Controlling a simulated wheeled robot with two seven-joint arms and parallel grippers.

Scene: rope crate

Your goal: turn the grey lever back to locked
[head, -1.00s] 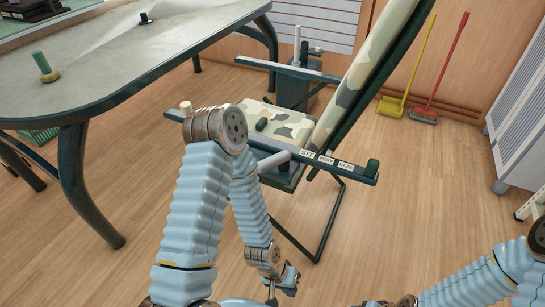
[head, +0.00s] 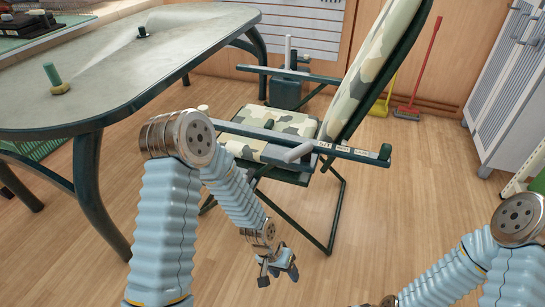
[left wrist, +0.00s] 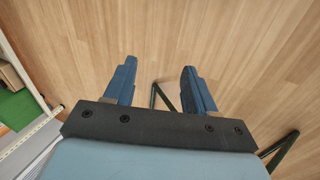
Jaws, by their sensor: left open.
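A light grey lever (head: 297,153) sticks out at a slant from the near armrest of the camouflage folding chair (head: 281,122). Small labels (head: 341,149) lie on the armrest to its right; I read only "SIT" with some confidence. My left gripper (head: 278,273) is open and empty, low over the floor in front of the chair, below and apart from the near lever. My right gripper is out of view.
A dark-legged table (head: 110,75) with a green-topped peg (head: 53,78) stands at left. Floor right of the chair is clear.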

